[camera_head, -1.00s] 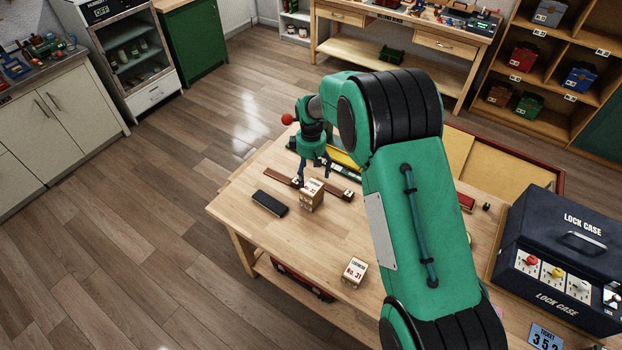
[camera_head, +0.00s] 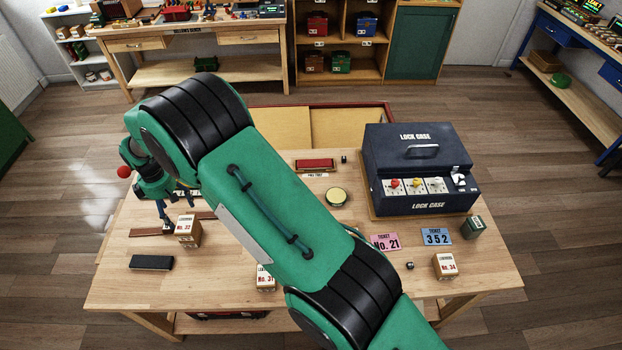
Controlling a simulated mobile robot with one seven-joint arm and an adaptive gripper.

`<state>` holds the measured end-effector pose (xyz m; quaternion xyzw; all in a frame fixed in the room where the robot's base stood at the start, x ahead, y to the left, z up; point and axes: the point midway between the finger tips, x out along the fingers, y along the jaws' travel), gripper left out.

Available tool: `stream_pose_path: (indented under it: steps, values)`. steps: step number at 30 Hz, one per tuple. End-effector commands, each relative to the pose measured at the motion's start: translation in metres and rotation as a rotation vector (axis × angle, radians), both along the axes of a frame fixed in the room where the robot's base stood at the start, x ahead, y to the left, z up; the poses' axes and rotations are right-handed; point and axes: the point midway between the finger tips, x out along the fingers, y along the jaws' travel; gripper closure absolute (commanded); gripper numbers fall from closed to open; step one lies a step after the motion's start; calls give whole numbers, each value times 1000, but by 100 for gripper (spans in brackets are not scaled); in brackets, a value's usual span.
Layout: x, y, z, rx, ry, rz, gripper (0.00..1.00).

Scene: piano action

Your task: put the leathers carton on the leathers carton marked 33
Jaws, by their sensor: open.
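A tan-and-white leathers carton (camera_head: 188,231) stands on the left part of the workbench. It looks taller than the other cartons; I cannot tell whether it is one carton or two stacked, and its number is too small to read surely. A carton marked No. 31 (camera_head: 265,281) stands at the front middle, partly covered by my arm. A carton marked No. 34 (camera_head: 445,266) stands at the front right.
A black block (camera_head: 151,262) lies front left on the workbench (camera_head: 215,285). Dark red-brown strips (camera_head: 150,232) lie behind it. The large lock case (camera_head: 420,170) stands back right, with pink (camera_head: 385,242) and blue (camera_head: 436,236) tickets before it. A round tin (camera_head: 336,197) sits mid-bench.

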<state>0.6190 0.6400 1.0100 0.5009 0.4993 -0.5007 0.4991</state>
Motion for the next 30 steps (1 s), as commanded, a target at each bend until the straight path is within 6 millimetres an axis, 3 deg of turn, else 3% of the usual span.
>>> stream_pose_path:
  steps: [6,11,17,30]
  values:
    - [1,-2,3,1,-1,-4,22]
    - [8,-13,19,8,-7,-30,22]
    - [24,-47,67,27,-25,-107,22]
    - [45,-169,198,83,-78,-352,22]
